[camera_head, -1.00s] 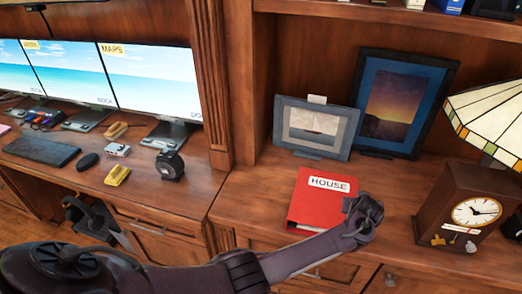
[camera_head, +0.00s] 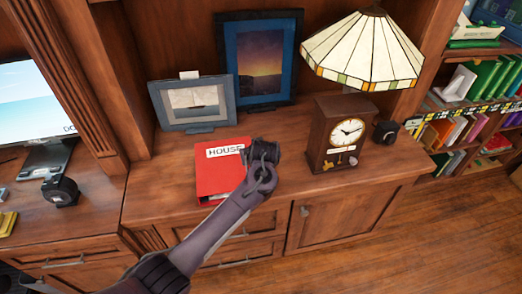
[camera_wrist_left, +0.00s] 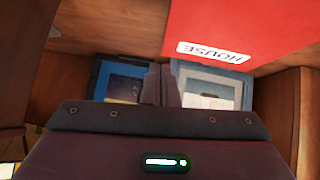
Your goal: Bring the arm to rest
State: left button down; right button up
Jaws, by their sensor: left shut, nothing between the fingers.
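My left arm reaches in from the bottom of the head view. My left gripper (camera_head: 264,153) is shut and empty, at the right edge of the red HOUSE binder (camera_head: 212,178) and overlapping it in the picture. I cannot tell whether it touches the binder. In the left wrist view the shut fingers (camera_wrist_left: 160,84) point toward two framed pictures. The red binder (camera_wrist_left: 245,18) fills the upper right there. My right gripper is not in view.
A grey-framed picture (camera_head: 193,104) and a blue-framed picture (camera_head: 260,58) stand behind the binder. A wooden clock (camera_head: 336,137), a lamp (camera_head: 365,48) and a small black object (camera_head: 385,132) stand to the right. Open floor (camera_head: 400,245) lies at lower right.

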pick_arm(q)
jog(key=s+a+f+m+g+h, duration=0.1)
jog(key=s+a+g, duration=0.1)
jog(key=s, duration=0.7)
jog(key=s+a+f+m+g+h, duration=0.1)
jog(key=s+h, duration=0.1)
jog(key=s, duration=0.7)
jog(key=s+a+r+m+g+y, duration=0.1)
jog(key=s+a+r+m, duration=0.1)
jog(key=s+a, duration=0.5)
jog(key=s+a+r+m+g, duration=0.1)
jog(key=s+a+r+m, duration=0.2)
jog(key=s, duration=0.8)
notch_tip(320, 180, down, 30)
jog(key=r+n+g, duration=0.1)
jog(key=g, duration=0.1)
jog(key=s+a+f, duration=0.2)
jog(key=s+f, duration=0.8)
jog(key=s+a+f+g, duration=0.1)
jog(key=s+a+f, duration=0.1)
jog(key=s+f, duration=0.7)
jog(key=shift+s+a+f, duration=0.2)
jog(key=shift+s+f, duration=0.15)
jog(key=shift+s, duration=0.55)
